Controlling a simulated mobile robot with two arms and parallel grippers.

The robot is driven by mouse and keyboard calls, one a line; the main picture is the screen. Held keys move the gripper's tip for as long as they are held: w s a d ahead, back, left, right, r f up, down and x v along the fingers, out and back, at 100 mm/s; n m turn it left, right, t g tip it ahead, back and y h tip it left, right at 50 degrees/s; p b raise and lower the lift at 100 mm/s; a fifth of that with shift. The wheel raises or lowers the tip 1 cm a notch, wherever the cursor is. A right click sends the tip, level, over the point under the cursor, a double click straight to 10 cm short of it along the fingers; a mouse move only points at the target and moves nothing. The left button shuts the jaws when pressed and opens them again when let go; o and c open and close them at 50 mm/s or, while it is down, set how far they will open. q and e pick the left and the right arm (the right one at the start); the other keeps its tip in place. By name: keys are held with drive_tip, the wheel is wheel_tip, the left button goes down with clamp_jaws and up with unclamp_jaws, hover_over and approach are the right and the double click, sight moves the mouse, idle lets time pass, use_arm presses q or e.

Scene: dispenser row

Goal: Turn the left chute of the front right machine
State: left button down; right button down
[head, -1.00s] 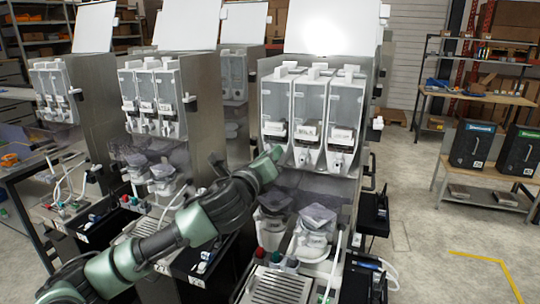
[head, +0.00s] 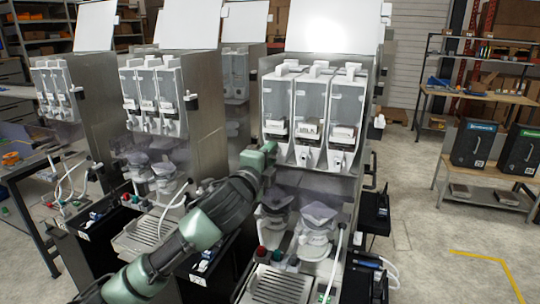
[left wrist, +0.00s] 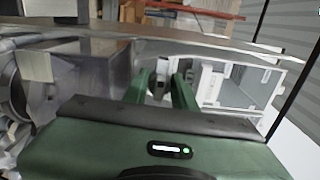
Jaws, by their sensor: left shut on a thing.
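The front right machine (head: 335,195) has three clear canisters side by side, each with a white front and a chute below. The left canister (head: 277,97) is nearest my left gripper (head: 269,150). The middle chute (head: 303,157) and right chute (head: 338,160) show plainly in the head view. The left chute is mostly hidden behind my gripper there. In the left wrist view, a small pale grey piece, the left chute (left wrist: 160,87), sits between the green fingers of my left gripper (left wrist: 162,92). The gripper is shut on it. My right gripper is not in view.
Clear-topped mixing bowls (head: 315,222) stand under the chutes. A drip tray (head: 275,287) and coloured knobs (head: 262,252) are below. Another machine (head: 165,130) stands close on the left. The floor (head: 425,225) to the right is open.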

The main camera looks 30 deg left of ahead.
use_arm(q)
drive_tip(key=n, duration=0.6)
drive_tip(key=shift+f+n, duration=0.1)
drive_tip(key=shift+n, duration=0.2)
idle(0.4)
drive_tip(key=c, duration=1.5)
unclamp_jaws()
drive_tip(key=b+v, duration=0.2)
drive_tip(key=v, duration=0.5)
drive_tip(key=shift+s+d, duration=0.15)
drive_tip(key=shift+s, duration=0.2)
